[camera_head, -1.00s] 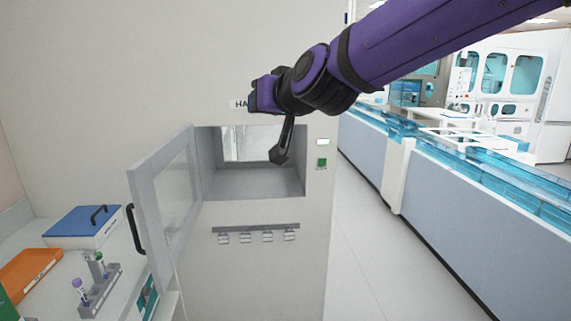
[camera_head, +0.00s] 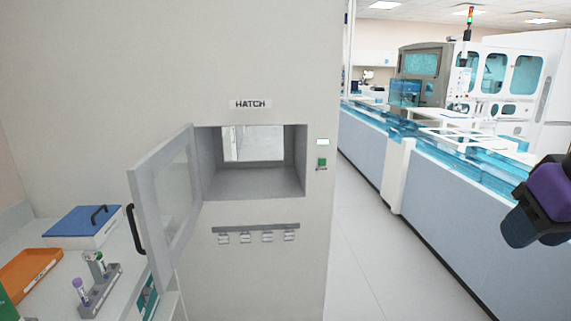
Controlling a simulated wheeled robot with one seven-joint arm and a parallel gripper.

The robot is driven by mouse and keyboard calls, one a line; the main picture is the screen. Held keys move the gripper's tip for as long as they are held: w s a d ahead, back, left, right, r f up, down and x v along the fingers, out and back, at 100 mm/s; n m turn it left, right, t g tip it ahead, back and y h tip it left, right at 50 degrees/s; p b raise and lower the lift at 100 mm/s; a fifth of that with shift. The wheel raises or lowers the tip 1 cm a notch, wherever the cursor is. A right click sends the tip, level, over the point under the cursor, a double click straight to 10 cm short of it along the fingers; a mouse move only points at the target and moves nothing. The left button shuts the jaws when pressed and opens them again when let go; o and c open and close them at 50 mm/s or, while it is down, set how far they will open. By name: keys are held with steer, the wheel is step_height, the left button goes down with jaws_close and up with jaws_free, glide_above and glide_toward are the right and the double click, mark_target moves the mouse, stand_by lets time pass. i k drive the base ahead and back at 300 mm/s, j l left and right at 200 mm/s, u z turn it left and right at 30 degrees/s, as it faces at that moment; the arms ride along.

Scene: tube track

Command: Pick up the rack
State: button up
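The rack (camera_head: 99,291) is a grey tube holder on the white counter at the lower left. It holds a purple-capped tube (camera_head: 80,290) and a green-capped tube (camera_head: 101,264), both upright. The rack stands left of the open hatch door. A purple and black part of my arm shows at the right edge, far from the rack. My gripper's fingers are not in view.
The hatch (camera_head: 253,182) is open and looks empty; its glazed door (camera_head: 165,195) swings out to the left near the rack. A blue-lidded box (camera_head: 82,226) and an orange tray (camera_head: 30,270) share the counter (camera_head: 55,300). A long track line (camera_head: 440,215) runs at right, with clear floor (camera_head: 370,260) between.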

mark_target(99, 291)
steer(key=u, duration=1.55)
steer(key=i+l, duration=0.4)
steer(key=l, duration=0.15)
steer(key=i+l, duration=0.4)
steer(key=l, duration=0.15)
steer(key=u, duration=0.4)
steer(key=i+l+u, duration=0.1)
steer(key=u, duration=0.3)
steer(key=l+u, duration=0.15)
steer(key=u, duration=0.2)
steer(key=l+u, duration=0.15)
steer(key=u, duration=0.25)
steer(key=l+u, duration=0.25)
steer(key=u, duration=0.3)
steer(key=l, duration=0.4)
